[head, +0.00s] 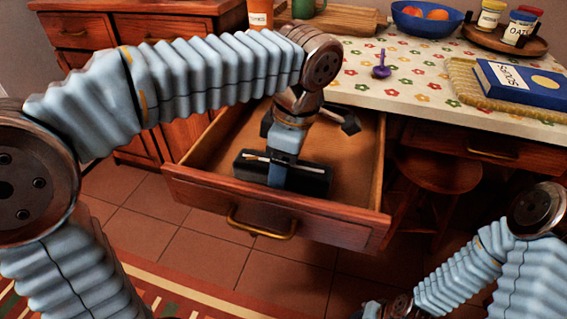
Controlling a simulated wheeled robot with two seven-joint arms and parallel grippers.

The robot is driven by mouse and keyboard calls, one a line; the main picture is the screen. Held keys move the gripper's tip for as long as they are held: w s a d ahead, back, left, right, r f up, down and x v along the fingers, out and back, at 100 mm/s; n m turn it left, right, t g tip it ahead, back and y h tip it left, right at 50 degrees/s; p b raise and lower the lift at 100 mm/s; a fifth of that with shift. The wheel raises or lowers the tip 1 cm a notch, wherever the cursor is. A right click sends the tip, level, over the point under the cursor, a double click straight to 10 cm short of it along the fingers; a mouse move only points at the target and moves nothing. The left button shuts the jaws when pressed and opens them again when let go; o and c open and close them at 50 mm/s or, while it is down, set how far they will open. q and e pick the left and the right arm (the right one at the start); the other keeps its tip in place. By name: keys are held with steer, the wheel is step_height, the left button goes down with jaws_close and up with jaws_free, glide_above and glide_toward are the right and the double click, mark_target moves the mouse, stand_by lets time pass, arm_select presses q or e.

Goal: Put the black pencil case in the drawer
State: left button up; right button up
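The wooden drawer (280,220) is pulled out below the counter. My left gripper (280,178) reaches down into it from above. A long black box-like shape (312,180), which looks like the black pencil case, lies across the drawer's front half at the gripper. The wrist covers its middle, and I cannot tell whether the fingers hold it or only touch it. Another dark piece shows behind the wrist; I cannot tell what it is. My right gripper is at the bottom edge, mostly cut off, with its fingers not clear.
The flowered counter (400,85) holds a purple object (381,68), a blue fruit bowl (428,18), a tray of jars (510,38) and a blue box (520,83) on a woven tray. A wooden stool (437,175) stands right of the drawer. The drawer's right part looks bare.

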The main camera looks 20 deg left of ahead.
arm_select(q)
steer(key=o, duration=0.5)
steer(key=shift+c, duration=0.2)
step_height(320, 180, up, 12)
steer(key=d+p, duration=0.1)
steer(key=p, duration=0.2)
steer(key=shift+d, duration=0.4)
